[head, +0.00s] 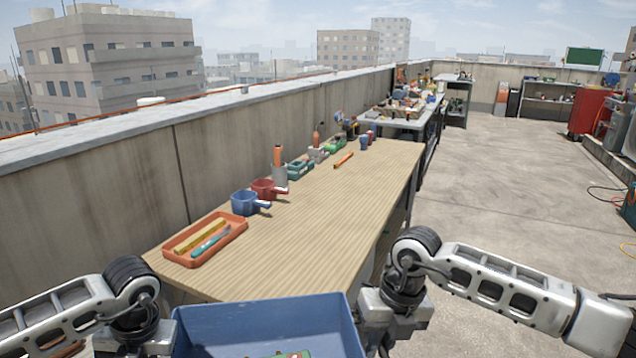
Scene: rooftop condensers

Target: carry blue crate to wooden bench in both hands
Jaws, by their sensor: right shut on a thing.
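The blue crate (262,312) is at the bottom middle, cut off by the lower edge of the head view. A green and red item (292,355) shows inside it. My right gripper (370,338) is shut on the crate's right side. My left wrist is by the crate's left side; its jaws are below the frame, so their grip cannot be seen. The wooden bench (318,215) stands just beyond the crate along the parapet. The crate is in front of the bench's near end; whether they touch cannot be told.
On the bench's left side are an orange tray (178,258), a blue mug (245,203), a red mug (266,188) and several tools. The bench's middle and right are mostly clear. A cluttered table (408,122) stands beyond. Open floor (500,190) lies to the right.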

